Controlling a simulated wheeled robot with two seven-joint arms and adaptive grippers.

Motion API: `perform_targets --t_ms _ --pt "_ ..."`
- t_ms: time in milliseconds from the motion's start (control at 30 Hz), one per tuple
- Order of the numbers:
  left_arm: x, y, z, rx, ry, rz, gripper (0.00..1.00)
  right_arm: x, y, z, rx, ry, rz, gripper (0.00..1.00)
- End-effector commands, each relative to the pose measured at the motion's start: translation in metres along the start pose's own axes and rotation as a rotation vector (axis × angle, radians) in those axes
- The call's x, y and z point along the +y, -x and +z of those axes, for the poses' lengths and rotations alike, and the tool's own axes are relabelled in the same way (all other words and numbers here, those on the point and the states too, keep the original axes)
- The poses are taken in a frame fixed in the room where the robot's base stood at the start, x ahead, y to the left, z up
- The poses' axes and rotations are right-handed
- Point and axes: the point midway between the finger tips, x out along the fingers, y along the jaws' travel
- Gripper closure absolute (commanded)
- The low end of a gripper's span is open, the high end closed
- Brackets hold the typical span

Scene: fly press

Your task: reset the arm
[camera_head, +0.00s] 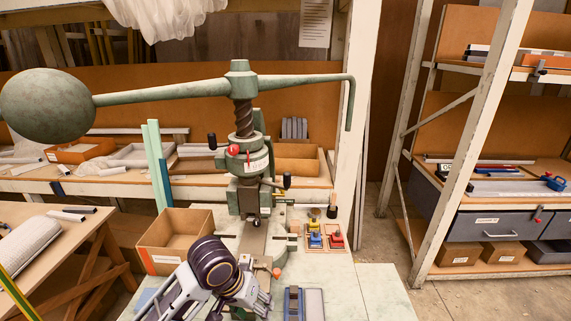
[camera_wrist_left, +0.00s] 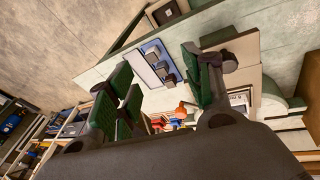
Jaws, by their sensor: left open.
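The fly press (camera_head: 245,160) stands in the middle of the head view. Its green arm (camera_head: 165,92) lies nearly level across the top of the screw. A big round weight (camera_head: 47,107) is at its left end, and a handle (camera_head: 350,103) hangs down at its right end. My left gripper (camera_head: 256,287) is low in front of the press, well below the arm and apart from it. In the left wrist view its green-padded fingers (camera_wrist_left: 163,92) are spread with nothing between them. My right gripper is not in view.
An open cardboard box (camera_head: 160,258) stands left of the press base. Blue, yellow and red small parts (camera_head: 325,237) lie on the right of the bench.

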Motion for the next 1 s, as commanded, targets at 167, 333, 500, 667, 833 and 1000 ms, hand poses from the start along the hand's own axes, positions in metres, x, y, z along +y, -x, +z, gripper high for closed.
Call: perform_targets --t_ms 167,333,500,667,833,1000 --pt "-0.001 -0.009 0.01 0.032 -0.004 0.018 0.49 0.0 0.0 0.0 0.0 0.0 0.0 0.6" --pt "-0.007 -0.017 0.019 0.063 -0.004 0.021 0.49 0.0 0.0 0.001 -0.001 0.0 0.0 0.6" --pt "-0.016 -0.024 0.029 0.091 0.0 0.012 0.49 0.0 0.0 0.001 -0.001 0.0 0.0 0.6" --pt "-0.027 -0.03 0.041 0.112 0.006 -0.005 0.49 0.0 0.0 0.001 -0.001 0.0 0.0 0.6" --pt "-0.042 -0.035 0.055 0.129 0.014 -0.033 0.49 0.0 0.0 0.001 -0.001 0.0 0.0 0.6" --pt "-0.059 -0.04 0.072 0.139 0.024 -0.074 0.49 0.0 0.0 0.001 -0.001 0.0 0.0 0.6"
